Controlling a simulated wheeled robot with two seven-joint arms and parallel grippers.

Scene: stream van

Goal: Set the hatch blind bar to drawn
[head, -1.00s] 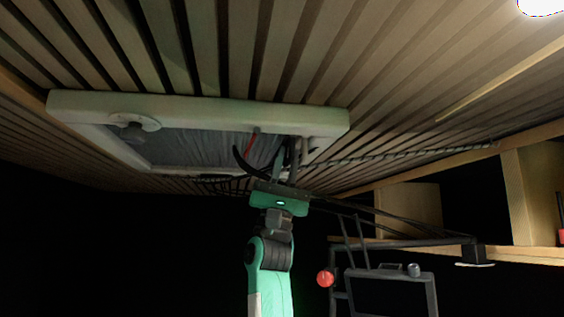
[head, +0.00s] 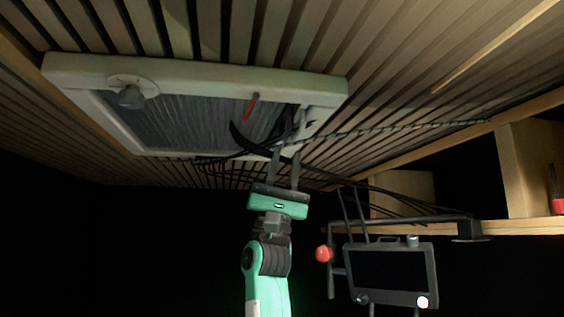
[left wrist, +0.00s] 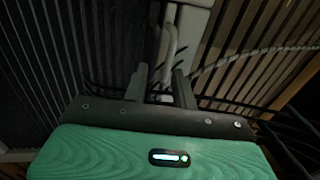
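The ceiling hatch has a pale frame (head: 200,75) with a grey pleated blind (head: 190,122) across most of its opening. A dark gap shows at the right end, where the bar is hard to make out. My left gripper (head: 285,155) points up below the hatch's near right edge, its two fingers apart. In the left wrist view, a pale narrow bar-like piece (left wrist: 168,48) stands just beyond and between the fingertips (left wrist: 160,78). I see no grip on it, and contact cannot be told. My right gripper is out of view.
A round knob (head: 131,96) and a red lever (head: 250,107) sit on the hatch. Dark cables (head: 345,190) hang beside my gripper. A framed screen (head: 390,272) with a red ball (head: 324,254) stands at lower right. A wooden shelf (head: 510,227) is at the right.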

